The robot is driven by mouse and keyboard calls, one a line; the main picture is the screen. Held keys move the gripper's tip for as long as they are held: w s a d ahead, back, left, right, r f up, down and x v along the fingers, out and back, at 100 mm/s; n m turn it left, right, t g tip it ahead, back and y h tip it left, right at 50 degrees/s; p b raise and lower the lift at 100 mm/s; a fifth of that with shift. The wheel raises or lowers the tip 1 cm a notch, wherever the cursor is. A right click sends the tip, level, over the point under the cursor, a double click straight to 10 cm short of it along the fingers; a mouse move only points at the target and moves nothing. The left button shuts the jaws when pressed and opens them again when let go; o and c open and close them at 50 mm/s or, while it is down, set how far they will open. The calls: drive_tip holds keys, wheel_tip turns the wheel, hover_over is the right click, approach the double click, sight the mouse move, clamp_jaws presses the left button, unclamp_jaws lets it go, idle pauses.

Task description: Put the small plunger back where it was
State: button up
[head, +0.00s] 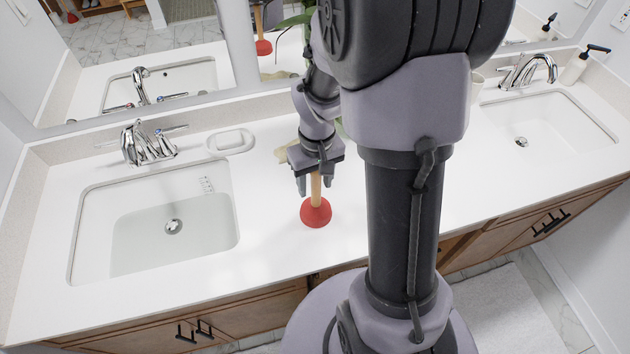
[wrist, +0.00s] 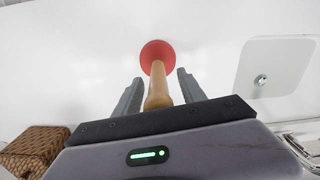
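The small plunger has a red rubber cup (head: 316,212) and a light wooden handle (head: 316,188). It stands upright, cup down, on the white counter between the two sinks. My gripper (head: 314,186) points down over it, with one finger on each side of the handle. In the wrist view the handle (wrist: 158,88) runs between the fingers of my gripper (wrist: 160,80), with a visible gap on both sides, so the gripper is open. The red cup (wrist: 157,55) lies beyond the fingertips. The top of the handle is hidden by my gripper in the head view.
The left sink (head: 150,225) with its faucet (head: 145,145) lies left, and a white soap dish (head: 230,141) sits behind it. The right sink (head: 550,125) and a soap bottle (head: 580,66) are right. A woven box (wrist: 34,150) shows in the wrist view. Mirrors line the back.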

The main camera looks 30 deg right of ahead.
wheel_tip(320, 180, up, 12)
drive_tip(key=p, duration=0.4)
drive_tip(key=shift+d, duration=0.1)
drive_tip(key=s+a+r+m+t+y, duration=0.25)
drive_tip(key=s+a+r+t, duration=0.35)
drive_tip(key=s+a+r, duration=0.8)
wheel_tip(320, 180, down, 13)
drive_tip(key=w+b, duration=0.2)
drive_tip(key=b, duration=1)
drive_tip(key=shift+w+a+f+h, duration=0.2)
drive_tip(key=shift+w+a+h, duration=0.05)
drive_tip(key=shift+a+h, duration=0.1)
